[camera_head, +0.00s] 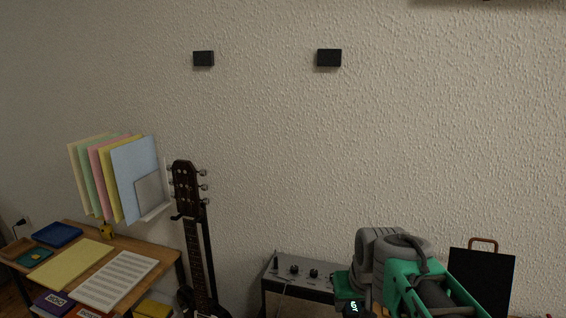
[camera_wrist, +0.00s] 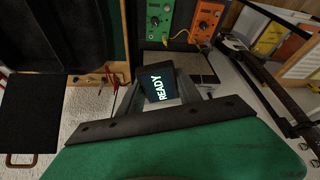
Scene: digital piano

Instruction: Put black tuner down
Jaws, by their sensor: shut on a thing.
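The black tuner (camera_wrist: 160,84) has a lit display reading READY. My gripper (camera_wrist: 159,90) is shut on it, with a finger at each side. In the head view the tuner (camera_head: 354,308) shows only in part, at the bottom edge, below the green end of my gripper (camera_head: 345,287). My own arm hides what lies behind it there. I cannot tell from these views how far the tuner is above the surface beneath it.
A green pedal (camera_wrist: 160,18) and an orange pedal (camera_wrist: 206,22) sit beyond the tuner. A grey amplifier (camera_head: 297,273) stands left of my arm. A guitar (camera_head: 193,225) leans farther left, beside a wooden desk (camera_head: 150,258) with papers. A black case (camera_head: 482,278) stands at the right.

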